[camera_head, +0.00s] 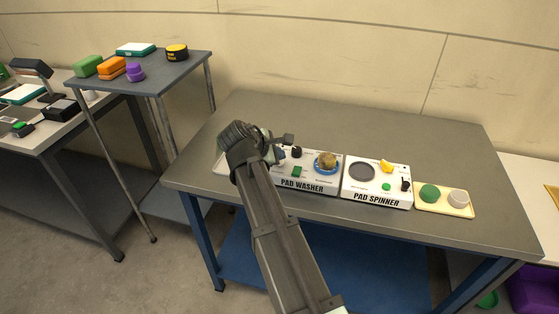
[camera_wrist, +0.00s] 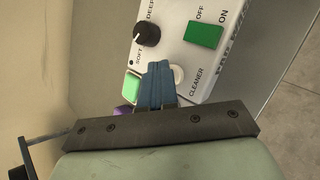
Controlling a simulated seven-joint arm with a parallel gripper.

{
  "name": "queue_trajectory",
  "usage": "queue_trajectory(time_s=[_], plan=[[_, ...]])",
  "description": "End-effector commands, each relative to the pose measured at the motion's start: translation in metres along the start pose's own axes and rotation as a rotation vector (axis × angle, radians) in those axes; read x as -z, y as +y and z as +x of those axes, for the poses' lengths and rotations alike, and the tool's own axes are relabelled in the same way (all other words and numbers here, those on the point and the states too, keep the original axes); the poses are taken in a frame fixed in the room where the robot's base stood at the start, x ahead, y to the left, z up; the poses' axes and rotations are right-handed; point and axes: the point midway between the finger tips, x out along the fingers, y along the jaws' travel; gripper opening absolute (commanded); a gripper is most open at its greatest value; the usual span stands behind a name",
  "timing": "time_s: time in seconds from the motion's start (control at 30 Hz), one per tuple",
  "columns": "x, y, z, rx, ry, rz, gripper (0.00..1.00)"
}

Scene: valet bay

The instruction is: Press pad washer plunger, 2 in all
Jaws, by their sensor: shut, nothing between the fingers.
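The pad washer (camera_head: 312,188) is a white box on the grey table, left of the pad spinner. It carries a green switch (camera_head: 297,171), a black knob (camera_head: 297,151) and a blue ring with a brown pad (camera_head: 326,161). In the wrist view a pale round part (camera_wrist: 179,75) by the word CLEANER is partly hidden by my fingers; it looks like the plunger. My gripper (camera_wrist: 157,72) is shut and empty, its blue fingertips over the washer's end beside that part. I cannot tell whether they touch it.
The pad spinner (camera_head: 377,199) stands right of the washer, then a tray (camera_head: 460,211) with a green and a pale round piece. In the wrist view a green block (camera_wrist: 132,86) and a purple thing (camera_wrist: 124,110) lie close beside my fingers. The wall is behind the table.

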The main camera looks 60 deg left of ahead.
Motion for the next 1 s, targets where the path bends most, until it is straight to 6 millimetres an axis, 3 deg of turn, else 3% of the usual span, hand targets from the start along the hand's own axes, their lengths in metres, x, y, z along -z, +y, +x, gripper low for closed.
queue_trajectory(time_s=[0.73,1.0], plan=[[-0.009,0.009,-0.012,0.000,0.000,0.000,0.00],[-0.018,0.019,-0.025,-0.001,0.000,0.000,0.00]])
